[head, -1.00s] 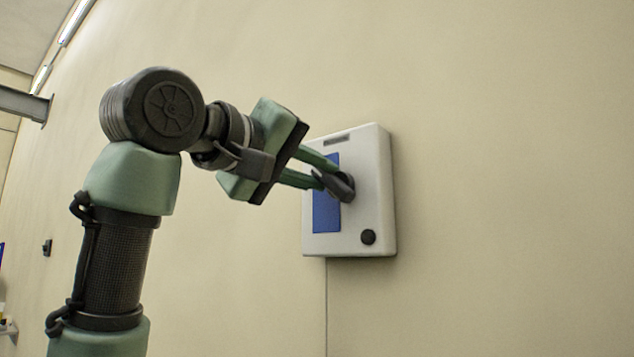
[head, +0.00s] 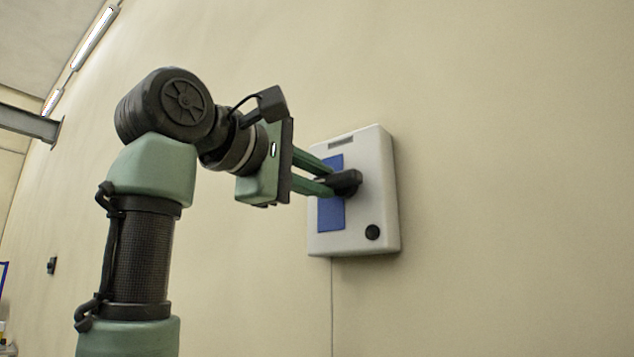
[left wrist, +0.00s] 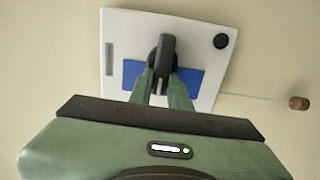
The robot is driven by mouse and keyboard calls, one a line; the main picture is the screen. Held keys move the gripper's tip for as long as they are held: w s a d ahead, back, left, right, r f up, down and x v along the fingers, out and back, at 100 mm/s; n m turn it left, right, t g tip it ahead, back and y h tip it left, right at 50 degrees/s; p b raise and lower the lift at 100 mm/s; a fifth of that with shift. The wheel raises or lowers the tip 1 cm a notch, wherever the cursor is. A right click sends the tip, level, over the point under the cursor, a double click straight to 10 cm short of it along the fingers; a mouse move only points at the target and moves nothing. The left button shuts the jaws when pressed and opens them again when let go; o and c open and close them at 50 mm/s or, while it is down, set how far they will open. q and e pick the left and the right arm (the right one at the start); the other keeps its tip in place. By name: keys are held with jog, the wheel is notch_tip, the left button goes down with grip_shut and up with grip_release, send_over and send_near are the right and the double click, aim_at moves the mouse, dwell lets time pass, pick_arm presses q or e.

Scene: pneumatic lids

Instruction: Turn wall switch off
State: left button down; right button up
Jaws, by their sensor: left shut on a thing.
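The wall switch is a white box (head: 366,222) with a blue panel (head: 330,214), a small dark slot near its top and a round black knob (head: 372,232) at its lower right. A black rotary handle (head: 346,182) stands out from its middle. My left gripper (head: 330,180) is shut on the black handle, with its green fingers on either side. In the left wrist view the handle (left wrist: 162,58) sits between the fingertips, in front of the blue panel (left wrist: 190,79). The finger contact itself is partly hidden. My right gripper is not in view.
The beige wall (head: 500,180) around the box is bare, with a thin line running down below it. A small dark fitting (head: 52,265) is on the wall far left. A brown knob-like thing (left wrist: 299,103) shows in the left wrist view.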

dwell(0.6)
pick_arm(q)
jog(key=c, duration=1.4)
grip_release()
jog(key=shift+o, duration=0.4)
jog(key=shift+w+d, duration=0.1)
jog(key=shift+s+a+f+b, duration=0.1)
jog(key=shift+s+a+b, duration=0.15)
jog(key=shift+s+b, duration=0.1)
jog(key=b+v, duration=0.3)
jog(key=v, duration=0.4)
jog(key=shift+w, duration=0.1)
